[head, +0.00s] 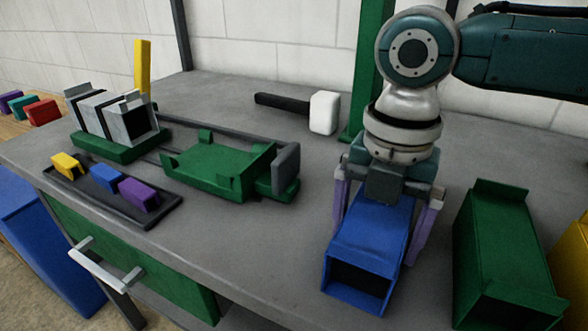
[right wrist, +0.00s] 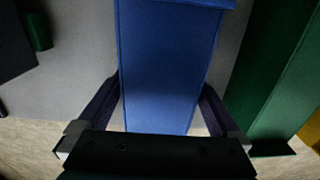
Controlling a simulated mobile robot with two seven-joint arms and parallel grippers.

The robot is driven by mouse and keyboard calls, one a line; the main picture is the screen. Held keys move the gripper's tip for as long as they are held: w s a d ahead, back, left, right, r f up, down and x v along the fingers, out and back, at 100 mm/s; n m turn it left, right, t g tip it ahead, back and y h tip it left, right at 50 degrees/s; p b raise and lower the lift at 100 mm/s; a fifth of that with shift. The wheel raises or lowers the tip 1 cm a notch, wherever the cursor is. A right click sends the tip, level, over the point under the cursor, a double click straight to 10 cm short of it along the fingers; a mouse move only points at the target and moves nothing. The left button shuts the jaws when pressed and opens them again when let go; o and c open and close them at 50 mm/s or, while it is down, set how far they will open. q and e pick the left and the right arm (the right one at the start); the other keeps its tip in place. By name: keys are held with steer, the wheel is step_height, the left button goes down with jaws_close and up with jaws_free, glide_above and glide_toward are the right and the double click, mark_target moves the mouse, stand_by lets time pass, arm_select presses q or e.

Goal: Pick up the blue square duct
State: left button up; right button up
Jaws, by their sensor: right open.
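The blue square duct (head: 372,236) lies on the grey bench near its front edge, its open end facing the front. My right gripper (head: 376,246) is over it from above, with one purple finger on each side of the duct. In the right wrist view the blue duct (right wrist: 168,60) runs between the two fingers (right wrist: 160,88). The jaws are open, and slim gaps seem to show beside the duct; I cannot tell whether a finger touches it. My left gripper is not in view.
A green duct (head: 507,256) stands close to the right, with a yellow one (head: 575,255) beyond. To the left are a green fixture (head: 220,168), a dark tray (head: 100,190) of small coloured blocks, and a white-headed mallet (head: 324,112). Bench is clear between fixture and blue duct.

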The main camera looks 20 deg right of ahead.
steer(key=shift+f, duration=0.15)
steer(key=c, duration=1.3)
